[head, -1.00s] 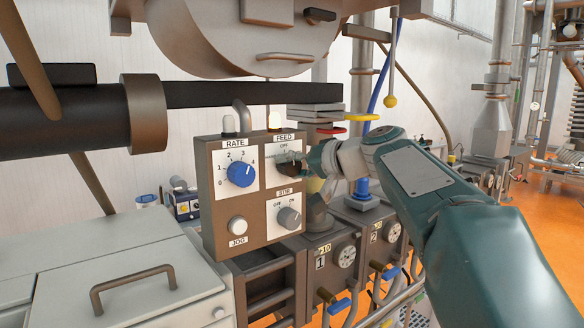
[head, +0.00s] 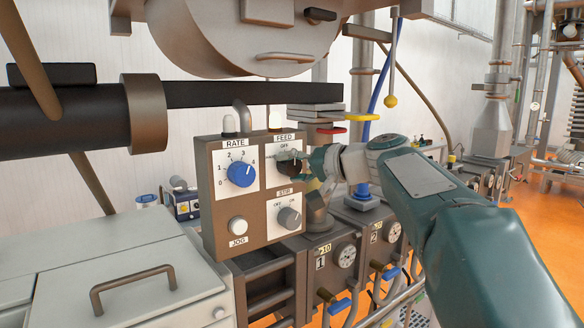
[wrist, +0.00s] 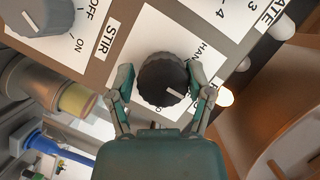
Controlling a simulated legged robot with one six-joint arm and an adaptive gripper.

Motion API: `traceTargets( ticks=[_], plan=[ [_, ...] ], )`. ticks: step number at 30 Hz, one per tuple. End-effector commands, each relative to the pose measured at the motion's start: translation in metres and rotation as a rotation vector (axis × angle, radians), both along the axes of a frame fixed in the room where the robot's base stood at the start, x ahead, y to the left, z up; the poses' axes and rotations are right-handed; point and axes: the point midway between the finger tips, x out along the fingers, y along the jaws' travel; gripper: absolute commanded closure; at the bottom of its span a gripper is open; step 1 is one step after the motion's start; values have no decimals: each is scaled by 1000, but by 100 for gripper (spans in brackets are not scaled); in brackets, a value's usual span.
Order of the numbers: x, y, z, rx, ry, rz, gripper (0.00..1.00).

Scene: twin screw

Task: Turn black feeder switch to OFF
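The black feeder switch (head: 286,164) is on the FEED plate, at the upper right of the brown control panel (head: 212,195). In the wrist view the round black knob (wrist: 165,80) is in the middle, with its white pointer mark toward the lower right. My gripper (wrist: 160,78) has one finger on each side of the knob. The fingers are spread, with a narrow gap at the left finger; contact on the right is unclear. In the head view my gripper (head: 308,163) covers part of the FEED plate. Some FEED lettering is hidden by the fingers.
The blue RATE knob (head: 241,173) is left of the switch. The grey STIR knob (head: 289,218) is just below, and the white JOG button (head: 238,226) is lower left. A glowing lamp (head: 274,119) stands above FEED. Valves and gauges (head: 345,255) lie below right.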

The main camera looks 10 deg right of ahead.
Motion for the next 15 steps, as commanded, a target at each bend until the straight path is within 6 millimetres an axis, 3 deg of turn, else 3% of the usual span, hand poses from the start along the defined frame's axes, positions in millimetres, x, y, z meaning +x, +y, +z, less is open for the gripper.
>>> traceTargets(
  ticks=[15],
  plan=[
    [-4,-4,2,-1,-2,0,7]
  ],
)
